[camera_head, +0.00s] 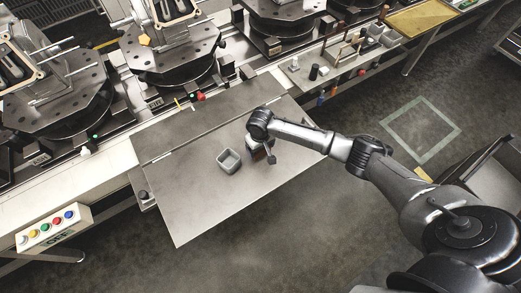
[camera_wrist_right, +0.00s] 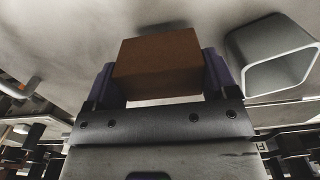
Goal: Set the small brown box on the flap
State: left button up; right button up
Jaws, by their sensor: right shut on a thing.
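The small brown box (camera_wrist_right: 158,66) is between the two fingers of my right gripper (camera_wrist_right: 160,84) in the right wrist view, and the gripper is shut on it. In the head view my right gripper (camera_head: 262,153) is over the grey metal flap (camera_head: 200,205), right of its middle. The wrist hides most of the box there. The flap surface also shows behind the box in the wrist view. I cannot tell whether the box touches the flap. My left gripper is not in view.
A small grey open container (camera_head: 228,161) stands on the flap just left of my right gripper; it also shows at the right in the wrist view (camera_wrist_right: 272,55). A button box (camera_head: 54,228) is at the lower left. The flap's front left part is clear.

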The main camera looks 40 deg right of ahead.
notch_tip(320, 180, down, 2)
jog(key=shift+f, duration=0.1)
jog(key=shift+f, duration=0.15)
jog(key=o, duration=0.8)
jog(key=shift+o, duration=0.2)
